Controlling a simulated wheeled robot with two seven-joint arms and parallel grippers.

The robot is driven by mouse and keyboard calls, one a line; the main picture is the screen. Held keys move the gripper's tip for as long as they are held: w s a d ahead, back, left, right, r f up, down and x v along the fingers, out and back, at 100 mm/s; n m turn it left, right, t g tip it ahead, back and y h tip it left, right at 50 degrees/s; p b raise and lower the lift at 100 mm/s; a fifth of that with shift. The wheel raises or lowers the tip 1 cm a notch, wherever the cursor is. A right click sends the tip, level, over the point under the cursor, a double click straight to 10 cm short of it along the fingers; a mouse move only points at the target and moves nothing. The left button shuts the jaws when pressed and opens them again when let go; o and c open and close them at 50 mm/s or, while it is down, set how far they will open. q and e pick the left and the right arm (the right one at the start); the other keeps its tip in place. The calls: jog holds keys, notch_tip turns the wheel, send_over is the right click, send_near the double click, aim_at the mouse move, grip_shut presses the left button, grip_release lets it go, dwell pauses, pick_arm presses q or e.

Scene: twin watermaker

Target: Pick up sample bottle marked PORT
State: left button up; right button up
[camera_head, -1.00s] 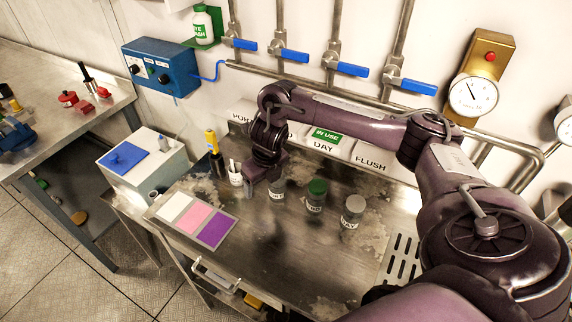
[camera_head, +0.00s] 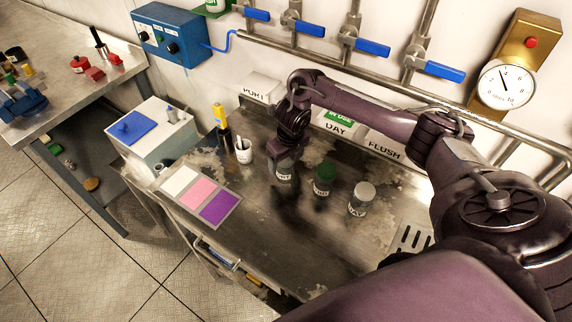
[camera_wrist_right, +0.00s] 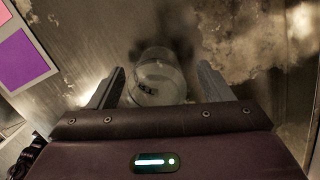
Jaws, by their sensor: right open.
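The sample bottle (camera_head: 285,173), with the end of its label reading "RT", stands upright on the steel bench, left of two other bottles. My right gripper (camera_head: 287,161) is directly over it, pointing down, and hides its top. In the right wrist view the pale, round bottle (camera_wrist_right: 158,82) lies between the two open fingers (camera_wrist_right: 161,78). A gap shows on its right side; on the left the finger is close, and I cannot tell whether it touches. My left gripper is not in view.
A green-capped bottle (camera_head: 324,178) and a grey-capped bottle marked DAY (camera_head: 361,198) stand to the right. A white cup (camera_head: 244,151) and a yellow-topped tool (camera_head: 220,118) stand to the left. A colour card (camera_head: 220,207) lies in front. Label blocks and pipes line the wall.

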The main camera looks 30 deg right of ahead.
jog(key=shift+a+r, duration=0.1)
jog(key=shift+a, duration=0.05)
jog(key=shift+s, duration=0.1)
jog(key=shift+c, duration=0.8)
jog(key=c, duration=0.9)
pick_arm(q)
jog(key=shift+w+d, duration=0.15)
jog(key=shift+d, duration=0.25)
